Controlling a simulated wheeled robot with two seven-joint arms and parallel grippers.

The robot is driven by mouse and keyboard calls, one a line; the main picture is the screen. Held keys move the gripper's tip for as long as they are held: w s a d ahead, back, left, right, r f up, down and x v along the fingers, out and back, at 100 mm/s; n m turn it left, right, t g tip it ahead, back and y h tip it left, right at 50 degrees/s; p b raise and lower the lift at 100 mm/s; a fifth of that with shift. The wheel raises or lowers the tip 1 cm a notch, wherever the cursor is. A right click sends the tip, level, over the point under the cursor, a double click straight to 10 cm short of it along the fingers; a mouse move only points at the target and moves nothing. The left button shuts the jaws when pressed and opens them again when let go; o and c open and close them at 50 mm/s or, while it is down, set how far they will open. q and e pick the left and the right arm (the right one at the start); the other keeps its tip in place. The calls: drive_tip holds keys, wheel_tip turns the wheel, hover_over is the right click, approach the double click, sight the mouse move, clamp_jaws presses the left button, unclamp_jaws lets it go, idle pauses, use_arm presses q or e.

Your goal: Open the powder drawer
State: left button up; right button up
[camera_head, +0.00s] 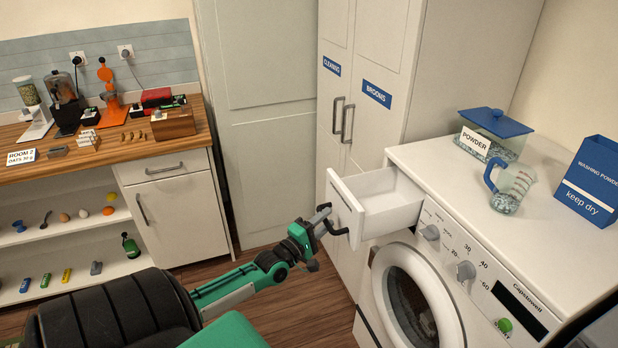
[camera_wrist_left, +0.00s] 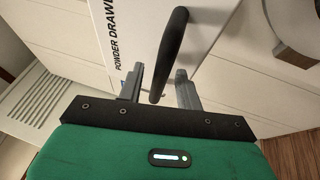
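The white powder drawer (camera_head: 346,208) of the washing machine stands pulled out at the machine's upper left, and its inside looks empty. In the left wrist view its front (camera_wrist_left: 128,30) carries the words "POWDER DRAWER" and a dark bar handle (camera_wrist_left: 173,50). My left gripper (camera_head: 322,221) is at the drawer front in the head view. In the wrist view its two grey fingers (camera_wrist_left: 160,72) are apart, one on each side of the handle's near end, with gaps showing. My right gripper is not in view.
The washing machine top (camera_head: 440,165) holds a lidded powder box (camera_head: 494,132), a measuring jug (camera_head: 510,188) and a blue washing powder carton (camera_head: 592,183). The round machine door (camera_head: 415,305) is below the drawer. Tall cupboards (camera_head: 365,60) stand behind; a counter (camera_head: 100,150) is at left.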

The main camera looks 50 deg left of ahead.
use_arm(q)
drive_tip(key=s+f+b, duration=0.2)
drive_tip(key=s+b, duration=0.1)
drive_tip(key=s, duration=1)
drive_tip(key=shift+f, duration=0.2)
drive_tip(key=shift+s, duration=0.1)
